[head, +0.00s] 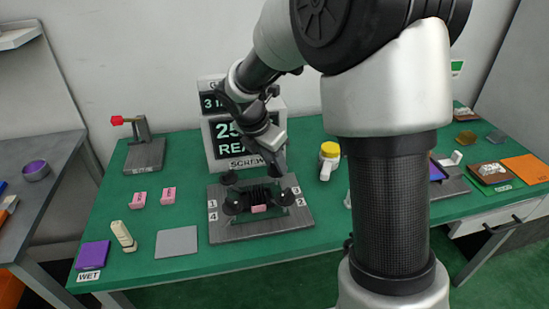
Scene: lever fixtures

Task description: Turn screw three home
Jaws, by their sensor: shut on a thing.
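The grey fixture plate (222,232) lies on the green table and carries black knob-topped screws near its corners. Labels 1 and 4 are at its left; the small right labels seem to read 3 at the back and 2 at the front. Back-left screw one (229,178), front-left screw four (233,204) and front-right screw two (287,197) show. My gripper (275,168) points down over the back-right corner, shut on what seems to be screw three's black knob, mostly hidden by the gripper. A pink block (259,209) sits in the plate's middle.
A display (222,150), partly covered by my arm, stands behind the plate. A yellow-topped container (329,160) is to the right. My arm hides the table's right-middle.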

